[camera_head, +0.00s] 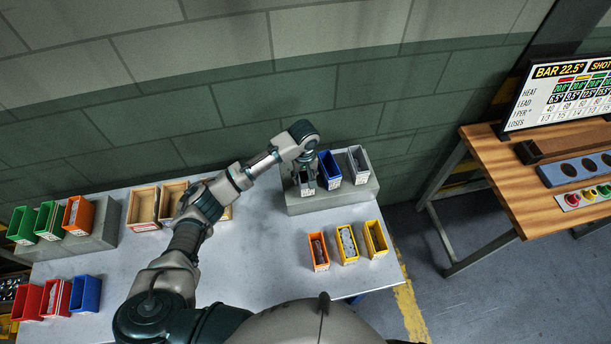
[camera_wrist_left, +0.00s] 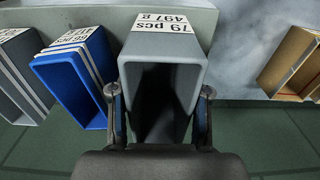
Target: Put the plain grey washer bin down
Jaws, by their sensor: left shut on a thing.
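A plain grey bin (camera_head: 307,186) with a white label is at the left end of the raised grey block (camera_head: 331,204) at the back of the table. In the left wrist view the grey bin (camera_wrist_left: 160,58) has its dark opening towards me, and its label reads 79 pcs, 497 g. My left gripper (camera_head: 305,172) is shut on it, with one finger on each side wall; the fingers also show in the left wrist view (camera_wrist_left: 160,103). I cannot tell whether the bin's underside touches the block. The inside is too dark to read. My right gripper is not in view.
A blue bin (camera_head: 329,168) and another grey bin (camera_head: 359,163) stand close on the right on the same block. Orange and yellow bins (camera_head: 346,244) stand in front. Wooden boxes (camera_head: 143,207) stand to the left. The table middle (camera_head: 255,265) is clear.

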